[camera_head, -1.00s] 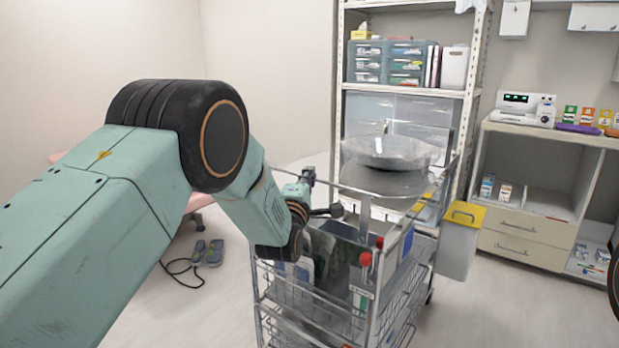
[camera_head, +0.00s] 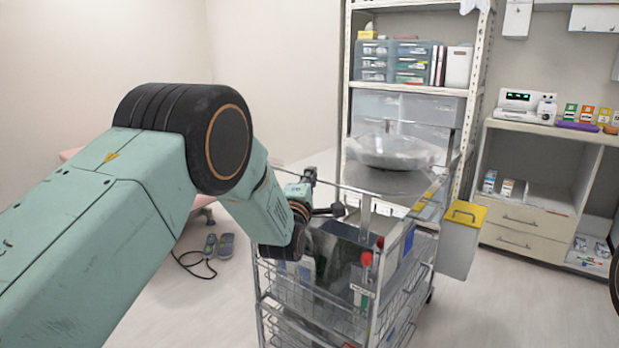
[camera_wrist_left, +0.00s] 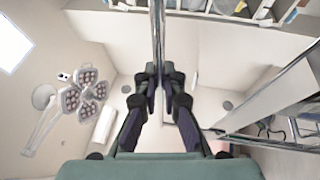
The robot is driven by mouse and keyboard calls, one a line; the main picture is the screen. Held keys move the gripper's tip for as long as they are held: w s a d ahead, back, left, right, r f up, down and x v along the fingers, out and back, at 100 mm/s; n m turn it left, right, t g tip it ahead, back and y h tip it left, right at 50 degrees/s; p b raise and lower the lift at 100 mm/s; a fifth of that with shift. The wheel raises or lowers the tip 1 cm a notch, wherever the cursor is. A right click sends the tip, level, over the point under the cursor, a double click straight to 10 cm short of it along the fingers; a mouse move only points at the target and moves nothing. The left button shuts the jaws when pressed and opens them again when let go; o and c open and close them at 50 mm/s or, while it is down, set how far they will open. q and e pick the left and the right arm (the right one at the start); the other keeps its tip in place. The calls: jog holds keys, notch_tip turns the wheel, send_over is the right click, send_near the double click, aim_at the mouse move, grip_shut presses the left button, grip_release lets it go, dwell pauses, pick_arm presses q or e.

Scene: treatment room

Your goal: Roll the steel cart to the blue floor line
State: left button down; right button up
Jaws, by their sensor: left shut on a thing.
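The steel cart (camera_head: 367,285) stands in the middle of the head view, a wire-sided trolley with baskets, dark and clear panels inside and a large shallow steel bowl (camera_head: 394,152) on top. My left gripper (camera_head: 338,209) reaches the cart's upper left side and is shut on its steel rail. The left wrist view shows both fingers (camera_wrist_left: 158,72) closed around a thin steel bar (camera_wrist_left: 158,35). My right gripper is not in view. No blue floor line shows in these frames.
A yellow-lidded bin (camera_head: 463,240) is at the cart's right side. A white shelf rack (camera_head: 346,90) stands behind it, a drawer cabinet (camera_head: 524,223) to the right. Floor at lower right is clear.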

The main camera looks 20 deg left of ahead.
pick_arm(q)
jog(key=shift+d, duration=0.1)
dwell(0.4)
jog(key=c, duration=1.5)
grip_release()
jog(key=shift+w, duration=0.1)
jog(key=shift+o, duration=0.2)
jog(key=s+f, duration=0.2)
jog(key=s, duration=1)
jog(key=shift+d, duration=0.25)
